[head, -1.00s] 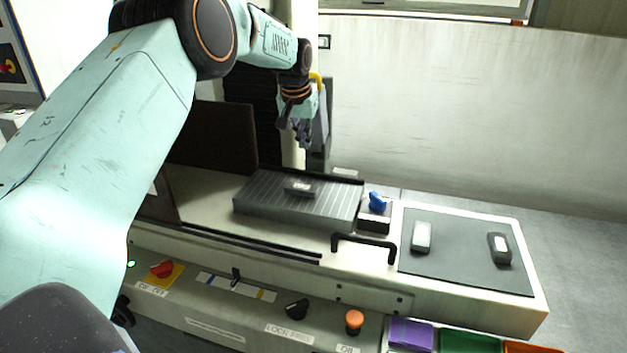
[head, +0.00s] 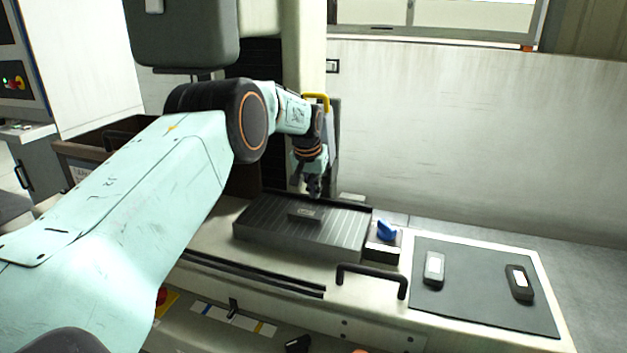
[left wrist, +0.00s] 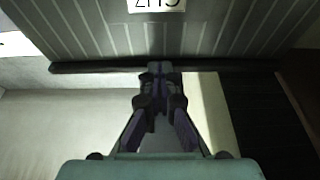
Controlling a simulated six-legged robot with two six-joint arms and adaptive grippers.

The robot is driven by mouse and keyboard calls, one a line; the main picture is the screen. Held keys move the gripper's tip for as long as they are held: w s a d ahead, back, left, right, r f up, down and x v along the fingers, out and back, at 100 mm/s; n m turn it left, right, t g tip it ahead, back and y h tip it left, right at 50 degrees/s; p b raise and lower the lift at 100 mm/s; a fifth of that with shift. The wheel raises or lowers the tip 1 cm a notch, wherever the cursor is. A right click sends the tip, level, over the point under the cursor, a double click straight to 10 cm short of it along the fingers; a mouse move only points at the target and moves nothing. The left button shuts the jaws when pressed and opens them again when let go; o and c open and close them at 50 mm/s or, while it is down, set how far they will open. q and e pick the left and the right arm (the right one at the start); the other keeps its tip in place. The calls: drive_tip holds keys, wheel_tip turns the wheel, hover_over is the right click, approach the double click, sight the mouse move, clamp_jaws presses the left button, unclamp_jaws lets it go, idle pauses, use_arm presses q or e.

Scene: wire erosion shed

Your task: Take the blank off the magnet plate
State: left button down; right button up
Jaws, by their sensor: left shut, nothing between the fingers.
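The magnet plate (head: 343,236) is a dark, ribbed grey slab on the machine bed in the head view. The blank (head: 306,212), a small dark flat block with a pale label, lies on top of it. My left gripper (head: 314,190) is shut and empty, just above and behind the blank, near the plate's back edge. In the left wrist view its closed fingertips (left wrist: 160,70) point at the plate's dark edge strip. The blank's white label (left wrist: 157,5) is cut off at the top there. My right gripper is out of view.
A blue lever (head: 387,230) sits on a block right of the plate. A black handle (head: 371,276) stands in front. A dark mat (head: 475,300) at the right holds two small devices (head: 434,268). A machine column stands close behind my gripper.

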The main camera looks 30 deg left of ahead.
sight(306, 215)
use_arm(q)
drive_tip(key=shift+d+f, duration=0.3)
drive_tip(key=shift+f, duration=0.2)
drive_tip(key=shift+s+d+r, duration=0.15)
drive_tip(key=shift+r, duration=0.05)
drive_tip(key=shift+s+a+f, duration=0.2)
drive_tip(key=shift+s+f, duration=0.1)
drive_tip(key=shift+s, duration=0.15)
drive_tip(key=shift+s+d+r+p, duration=0.2)
drive_tip(key=shift+s+d, duration=0.1)
drive_tip(key=shift+s, duration=0.25)
drive_tip(key=shift+s+d+r+p, duration=0.15)
drive_tip(key=shift+s+d, duration=0.1)
drive_tip(key=shift+s, duration=0.25)
drive_tip(key=shift+s+a+f, duration=0.1)
drive_tip(key=shift+a+f, duration=0.05)
drive_tip(key=shift+f, duration=0.15)
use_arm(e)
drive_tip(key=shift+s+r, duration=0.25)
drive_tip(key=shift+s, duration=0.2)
use_arm(q)
drive_tip(key=shift+s+r, duration=0.1)
drive_tip(key=shift+r, duration=0.05)
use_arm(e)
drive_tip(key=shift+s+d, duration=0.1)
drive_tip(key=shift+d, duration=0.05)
